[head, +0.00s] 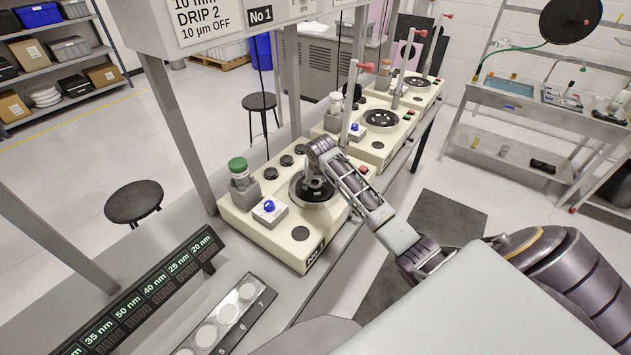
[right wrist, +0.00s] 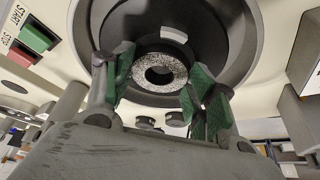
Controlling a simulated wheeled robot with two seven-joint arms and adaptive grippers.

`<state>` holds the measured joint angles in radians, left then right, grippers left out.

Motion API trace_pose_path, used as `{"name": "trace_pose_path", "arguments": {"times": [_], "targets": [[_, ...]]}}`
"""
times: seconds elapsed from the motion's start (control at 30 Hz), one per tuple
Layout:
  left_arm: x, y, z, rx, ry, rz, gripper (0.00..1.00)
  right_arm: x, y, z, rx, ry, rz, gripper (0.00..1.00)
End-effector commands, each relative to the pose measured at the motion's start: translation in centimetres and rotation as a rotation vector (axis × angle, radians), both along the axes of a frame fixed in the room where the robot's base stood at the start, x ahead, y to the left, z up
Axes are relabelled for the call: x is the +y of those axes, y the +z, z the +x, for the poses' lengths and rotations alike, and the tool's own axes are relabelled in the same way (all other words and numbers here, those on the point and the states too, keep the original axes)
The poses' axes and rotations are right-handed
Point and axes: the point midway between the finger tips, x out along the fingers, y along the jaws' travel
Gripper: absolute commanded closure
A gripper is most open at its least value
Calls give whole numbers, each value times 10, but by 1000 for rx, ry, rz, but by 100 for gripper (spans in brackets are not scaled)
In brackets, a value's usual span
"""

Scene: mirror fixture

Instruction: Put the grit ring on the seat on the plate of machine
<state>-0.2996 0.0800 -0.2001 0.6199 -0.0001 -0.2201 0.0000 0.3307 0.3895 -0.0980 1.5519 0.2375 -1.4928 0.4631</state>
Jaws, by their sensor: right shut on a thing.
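Machine No 1 (head: 262,228) is a cream box on the bench with a round dark plate (head: 297,190) on top. My right gripper (head: 317,186) is over this plate, with its fingers pointing down. In the right wrist view the gripper (right wrist: 158,85) has its green-padded fingers on either side of the grit ring (right wrist: 142,72), a speckled grey ring with a dark hole, and is shut on it. The dark plate (right wrist: 225,35) lies behind the ring. I cannot tell whether the ring touches the plate, and the seat is not clear. My left gripper is not in view.
A green-capped jar (head: 238,169) and a box with a blue knob (head: 269,207) stand on the machine beside the plate. Similar machines (head: 381,120) stand behind. A tray with white discs (head: 228,315) and a display bar (head: 145,295) lie in front. Metal posts rise near the bench.

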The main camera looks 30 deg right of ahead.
Motion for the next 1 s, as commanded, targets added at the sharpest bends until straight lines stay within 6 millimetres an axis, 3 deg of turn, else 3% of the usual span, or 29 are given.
{"name": "trace_pose_path", "arguments": {"times": [0.23, 0.27, 0.43, 1.0], "targets": [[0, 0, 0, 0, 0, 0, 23, 0, -3, 0, -1, 0, 0, 77], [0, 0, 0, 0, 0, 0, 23, 0, -4, 0, 1, 0, 0, 42], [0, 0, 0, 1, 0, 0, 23, 0, -4, 0, 1, 0, 0, 22], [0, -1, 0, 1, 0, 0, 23, 1, 4, -1, -2, 0, 0, 22]]}}
